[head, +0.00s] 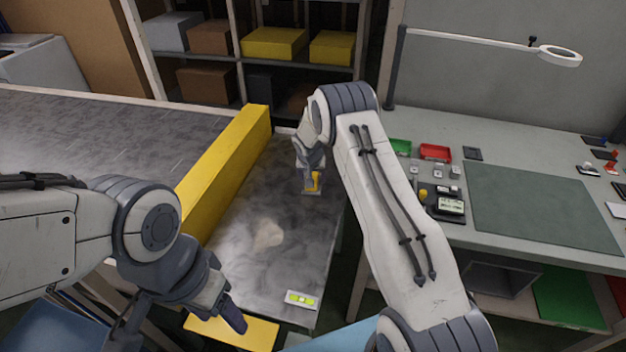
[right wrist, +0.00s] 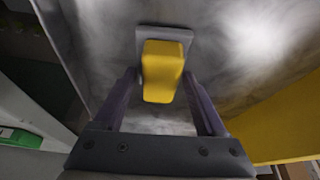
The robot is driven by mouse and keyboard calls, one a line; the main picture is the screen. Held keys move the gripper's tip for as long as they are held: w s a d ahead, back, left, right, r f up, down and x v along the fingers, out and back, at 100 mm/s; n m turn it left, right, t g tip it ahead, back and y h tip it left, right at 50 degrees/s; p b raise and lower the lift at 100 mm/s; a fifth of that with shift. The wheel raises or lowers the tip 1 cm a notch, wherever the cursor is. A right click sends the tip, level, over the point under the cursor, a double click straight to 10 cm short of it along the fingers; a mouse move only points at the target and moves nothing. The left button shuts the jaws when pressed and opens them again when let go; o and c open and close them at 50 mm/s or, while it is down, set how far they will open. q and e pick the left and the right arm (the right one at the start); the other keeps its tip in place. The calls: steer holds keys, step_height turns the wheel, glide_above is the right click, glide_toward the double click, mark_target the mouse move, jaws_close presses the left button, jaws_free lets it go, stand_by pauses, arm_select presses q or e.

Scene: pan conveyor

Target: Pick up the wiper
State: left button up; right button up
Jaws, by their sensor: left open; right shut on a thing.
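The wiper (head: 316,181) has a yellow handle on a grey plate. It is at the far right part of the grey metal surface (head: 290,250). My right gripper (head: 309,176) is over it and shut on its yellow handle. In the right wrist view the yellow handle (right wrist: 161,72) sits between the two fingers, with the grey plate beyond it. I cannot tell whether the plate touches the surface. My left gripper (head: 190,308) is open and empty at the near left, beyond the surface's near-left edge.
A pale smudge (head: 268,235) lies on the metal surface. A yellow barrier (head: 225,165) borders it on the left. A workbench (head: 400,230) with red and green bins and small parts stands right.

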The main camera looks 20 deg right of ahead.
step_height(320, 180, up, 18)
steer(key=b, duration=0.1)
steer(key=shift+f, duration=0.15)
